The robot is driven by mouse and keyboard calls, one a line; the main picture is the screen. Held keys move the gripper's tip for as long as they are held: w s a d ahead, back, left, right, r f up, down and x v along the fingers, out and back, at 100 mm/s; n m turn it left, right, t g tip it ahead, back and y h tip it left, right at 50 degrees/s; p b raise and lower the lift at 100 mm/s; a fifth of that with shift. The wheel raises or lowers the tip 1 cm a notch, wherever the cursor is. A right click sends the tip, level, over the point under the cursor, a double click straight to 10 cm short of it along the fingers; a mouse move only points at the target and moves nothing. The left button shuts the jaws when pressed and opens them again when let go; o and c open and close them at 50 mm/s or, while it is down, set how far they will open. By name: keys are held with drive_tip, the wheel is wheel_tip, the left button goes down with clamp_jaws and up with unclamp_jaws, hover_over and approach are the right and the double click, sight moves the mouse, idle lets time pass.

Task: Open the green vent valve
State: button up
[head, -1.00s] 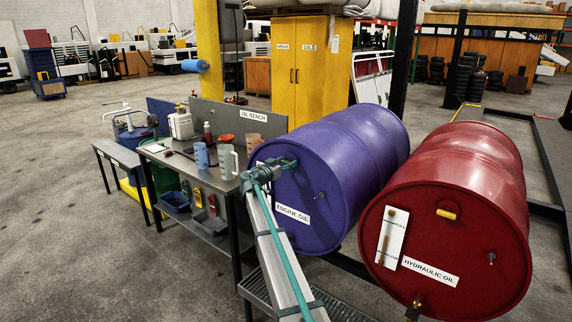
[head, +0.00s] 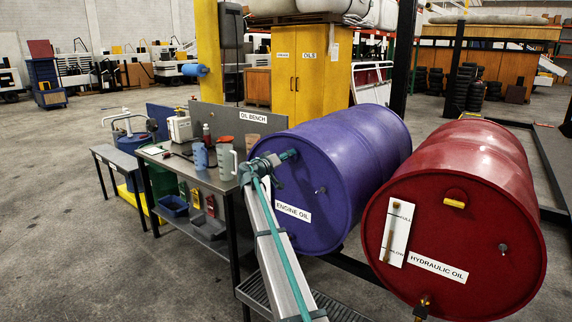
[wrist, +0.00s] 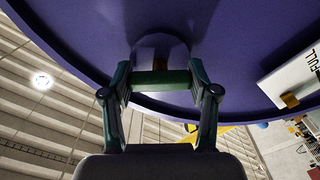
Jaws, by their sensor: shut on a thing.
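My gripper (head: 289,155) is at the upper left of the front face of the purple engine oil drum (head: 345,170). In the wrist view, the two fingers of my gripper (wrist: 160,78) stand either side of a dark green bar (wrist: 161,81), which looks like the vent valve's handle, and are shut on it. The valve's turn angle cannot be told. In the head view my gripper and wrist hide the valve.
A red hydraulic oil drum (head: 470,215) lies to the right, with a white level gauge (head: 397,232) and a brass tap (head: 422,308). The oil bench (head: 222,181) with jugs stands left. A white FULL plate (wrist: 291,77) is right of my gripper in the wrist view.

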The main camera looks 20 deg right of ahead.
drive_tip(key=n+b, duration=0.1)
drive_tip(key=n, duration=0.3)
drive_tip(key=shift+n, duration=0.4)
drive_tip(key=n, duration=0.5)
idle(0.4)
drive_tip(key=o, duration=1.2)
drive_tip(key=shift+c, duration=0.2)
drive_tip(key=v, duration=1.2)
